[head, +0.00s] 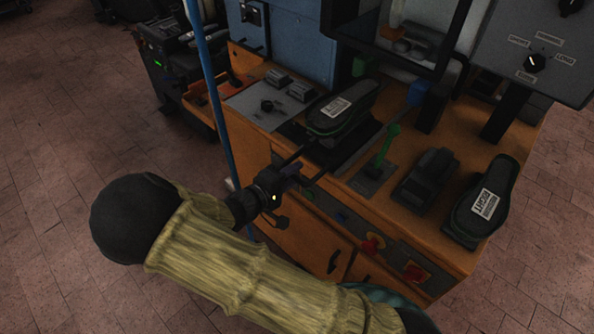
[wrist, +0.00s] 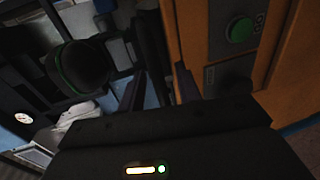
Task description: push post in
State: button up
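A black shoe form (head: 342,108) with a white label sits on a dark sliding base at the front left of the orange machine. Two dark rails run from it toward the front edge; I take this carriage as the post but cannot be sure. My gripper (head: 292,180) is at the machine's front edge, just before and below the rails. In the wrist view the two dark fingers (wrist: 160,76) stand apart with nothing clearly held between them. The shoe form's rounded dark end (wrist: 82,68), with a green rim, shows to their left. Whether the fingers touch anything is too dark to tell.
A green lever (head: 385,148) stands right of the carriage. A second black shoe form (head: 484,203) lies at the right end. A green button (wrist: 239,30) is on the front panel in the wrist view. A blue pole (head: 205,75) rises beside my arm.

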jog(key=shift+x, duration=0.95)
grip_shut()
